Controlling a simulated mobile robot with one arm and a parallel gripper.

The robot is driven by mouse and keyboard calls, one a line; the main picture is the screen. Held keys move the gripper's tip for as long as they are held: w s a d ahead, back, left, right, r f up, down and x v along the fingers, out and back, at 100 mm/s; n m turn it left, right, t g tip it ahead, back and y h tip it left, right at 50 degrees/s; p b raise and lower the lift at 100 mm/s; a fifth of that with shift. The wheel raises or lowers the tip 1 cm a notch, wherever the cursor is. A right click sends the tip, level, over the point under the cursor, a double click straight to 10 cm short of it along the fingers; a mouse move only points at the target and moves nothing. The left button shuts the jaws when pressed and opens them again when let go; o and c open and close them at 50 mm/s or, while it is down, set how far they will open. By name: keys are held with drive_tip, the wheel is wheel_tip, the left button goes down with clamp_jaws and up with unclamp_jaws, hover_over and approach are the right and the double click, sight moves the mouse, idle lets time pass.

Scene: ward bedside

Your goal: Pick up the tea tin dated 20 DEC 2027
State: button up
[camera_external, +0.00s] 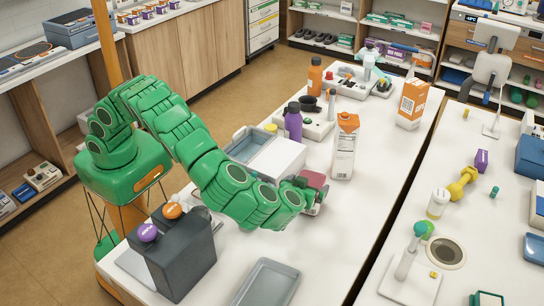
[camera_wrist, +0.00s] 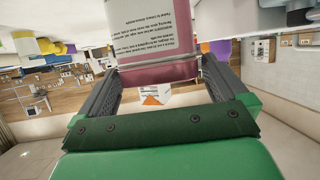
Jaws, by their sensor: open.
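A pinkish-red tin (camera_external: 314,180) with a pale label stands on the white counter at the end of my arm, partly hidden by my gripper (camera_external: 303,192). In the wrist view the tin (camera_wrist: 155,70) shows close up, with lines of small print upside down on its pale label (camera_wrist: 150,35). I can read no date on it. My gripper (camera_wrist: 160,68) is open, with one dark finger on each side of the tin's pink end. I cannot tell whether either finger touches it.
An orange and white carton (camera_external: 345,148) stands just behind the tin. A grey-blue tray (camera_external: 250,146), a white box (camera_external: 280,158) and a purple bottle (camera_external: 293,122) are to the left. A dark grey box (camera_external: 185,262) and a grey tray (camera_external: 268,284) are nearer the front.

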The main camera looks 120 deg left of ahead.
drive_tip(key=shift+x, duration=1.45)
drive_tip(key=c, duration=0.9)
drive_tip(key=shift+r, duration=0.1)
